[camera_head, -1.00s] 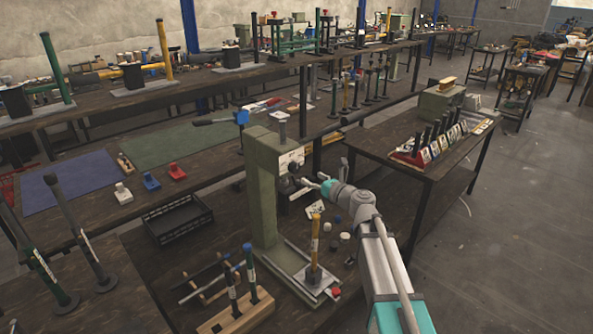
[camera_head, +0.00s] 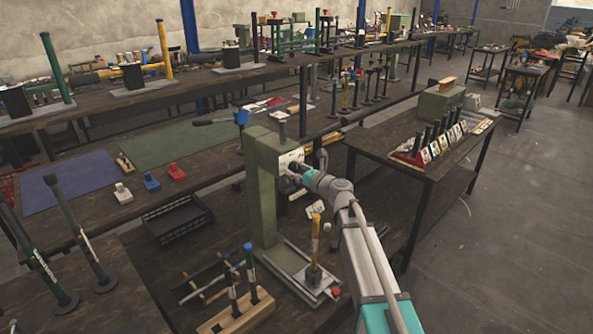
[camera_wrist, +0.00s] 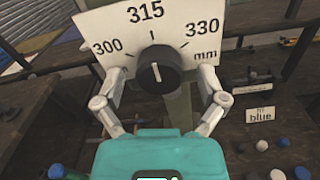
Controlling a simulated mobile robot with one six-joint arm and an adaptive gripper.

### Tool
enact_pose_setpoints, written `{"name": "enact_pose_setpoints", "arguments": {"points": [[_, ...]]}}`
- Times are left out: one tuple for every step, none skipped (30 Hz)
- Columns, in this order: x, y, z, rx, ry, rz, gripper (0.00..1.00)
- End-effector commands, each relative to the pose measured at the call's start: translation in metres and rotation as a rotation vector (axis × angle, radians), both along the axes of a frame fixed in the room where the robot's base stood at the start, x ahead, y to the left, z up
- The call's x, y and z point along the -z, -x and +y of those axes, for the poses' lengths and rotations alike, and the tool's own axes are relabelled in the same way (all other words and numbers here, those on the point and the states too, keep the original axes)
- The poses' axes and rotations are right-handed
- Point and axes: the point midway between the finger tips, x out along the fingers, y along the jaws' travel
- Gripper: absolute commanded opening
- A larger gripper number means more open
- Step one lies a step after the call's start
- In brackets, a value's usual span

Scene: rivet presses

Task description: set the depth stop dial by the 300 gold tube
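The depth stop dial is a black round knob (camera_wrist: 158,70) on a white scale plate (camera_wrist: 118,30) marked 300, 315 and 330 mm. The knob's white line points about straight up, near the 315 mark. My gripper (camera_wrist: 161,80) is open, with one finger on each side of the knob; I cannot tell whether they touch it. In the head view, my gripper (camera_head: 302,173) is at the front of the grey-green press (camera_head: 262,200), partly hiding the dial. A gold tube (camera_head: 315,238) stands upright on the press's base plate; its label is too small to read.
A wooden block (camera_head: 236,314) holds dark tubes in front of the press. A black crate (camera_head: 178,218) lies to the left. A "blue" card (camera_wrist: 260,114) and several caps show in the wrist view.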

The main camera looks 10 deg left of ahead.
Motion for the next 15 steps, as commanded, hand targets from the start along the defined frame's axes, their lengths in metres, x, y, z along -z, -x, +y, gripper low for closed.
{"name": "enact_pose_setpoints", "arguments": {"points": [[0.0000, 0.0001, -0.0001, 0.000, 0.000, 0.000, 0.82], [0.0000, 0.0001, -0.0002, 0.000, 0.000, 0.000, 0.76], [0.0000, 0.0001, -0.0002, 0.000, 0.000, 0.000, 0.69], [0.0000, 0.0001, -0.0002, 0.000, 0.000, 0.000, 0.63], [0.0000, 0.0001, -0.0002, 0.000, 0.000, 0.000, 0.57], [0.0000, 0.0001, -0.0002, 0.000, 0.000, 0.000, 0.50], [0.0000, 0.0000, -0.0002, 0.000, 0.000, 0.000, 0.44], [0.0000, 0.0000, -0.0002, 0.000, 0.000, 0.000, 0.39], [0.0000, 0.0000, -0.0002, 0.000, 0.000, 0.000, 0.31], [0.0000, 0.0000, -0.0002, 0.000, 0.000, 0.000, 0.26], [0.0000, 0.0000, -0.0001, 0.000, 0.000, 0.000, 0.20], [0.0000, -0.0001, -0.0002, 0.000, 0.000, 0.000, 0.13], [-0.0001, -0.0001, -0.0002, 0.000, 0.000, 0.000, 0.09], [-0.0001, -0.0001, -0.0002, 0.000, 0.000, 0.000, 0.09], [-0.0001, -0.0001, -0.0002, 0.000, 0.000, 0.000, 0.09]]}}
